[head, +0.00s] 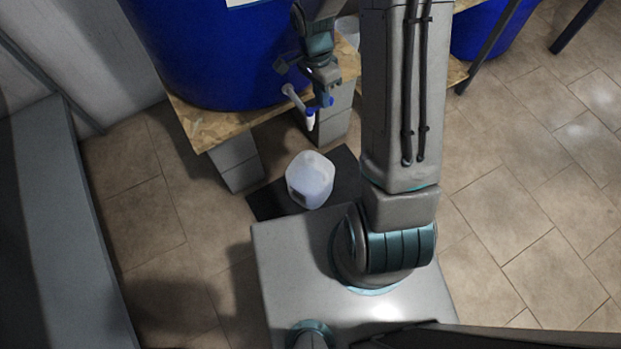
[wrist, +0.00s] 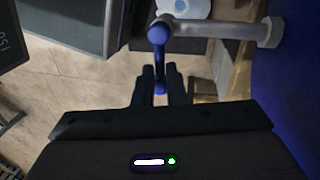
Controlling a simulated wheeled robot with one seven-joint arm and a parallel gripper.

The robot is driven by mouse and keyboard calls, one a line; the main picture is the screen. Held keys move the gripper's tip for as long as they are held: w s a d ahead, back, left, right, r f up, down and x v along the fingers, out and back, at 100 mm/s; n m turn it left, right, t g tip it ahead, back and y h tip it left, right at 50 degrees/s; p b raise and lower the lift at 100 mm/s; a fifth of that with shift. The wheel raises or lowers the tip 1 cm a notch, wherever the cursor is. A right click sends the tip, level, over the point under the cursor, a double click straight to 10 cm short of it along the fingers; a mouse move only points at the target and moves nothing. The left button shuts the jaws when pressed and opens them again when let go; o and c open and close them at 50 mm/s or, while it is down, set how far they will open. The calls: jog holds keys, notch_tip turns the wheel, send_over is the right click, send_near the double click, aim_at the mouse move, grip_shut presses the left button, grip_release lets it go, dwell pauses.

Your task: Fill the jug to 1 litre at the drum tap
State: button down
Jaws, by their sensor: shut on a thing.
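The blue drum (head: 205,55) stands on a wooden board, with a pale tap (head: 297,101) on its side. The tap's grey pipe (wrist: 225,29) and blue handle (wrist: 160,37) show in the wrist view. My gripper (head: 323,98) is at the tap, its fingers shut on the blue handle; it also shows in the wrist view (wrist: 160,82). The white jug (head: 310,179) stands upright on the floor mat below the tap. Only part of the jug (wrist: 183,8) shows at the top of the wrist view. I cannot read its liquid level.
The dark mat (head: 347,176) lies under the jug. Grey blocks (head: 237,163) support the wooden board (head: 215,126). Another blue drum (head: 487,28) is at the back right. A grey bench (head: 60,230) runs along the left. Tiled floor at the right is clear.

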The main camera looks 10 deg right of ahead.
jog(key=c, duration=1.4)
grip_release()
jog(key=shift+w+a, duration=0.15)
jog(key=shift+w, duration=0.1)
jog(key=o, duration=0.4)
jog(key=shift+r, duration=0.2)
jog(key=r+p, duration=0.1)
jog(key=r, duration=0.1)
jog(key=w+r+p, duration=0.1)
jog(key=r+p, duration=0.1)
jog(key=shift+a, duration=0.2)
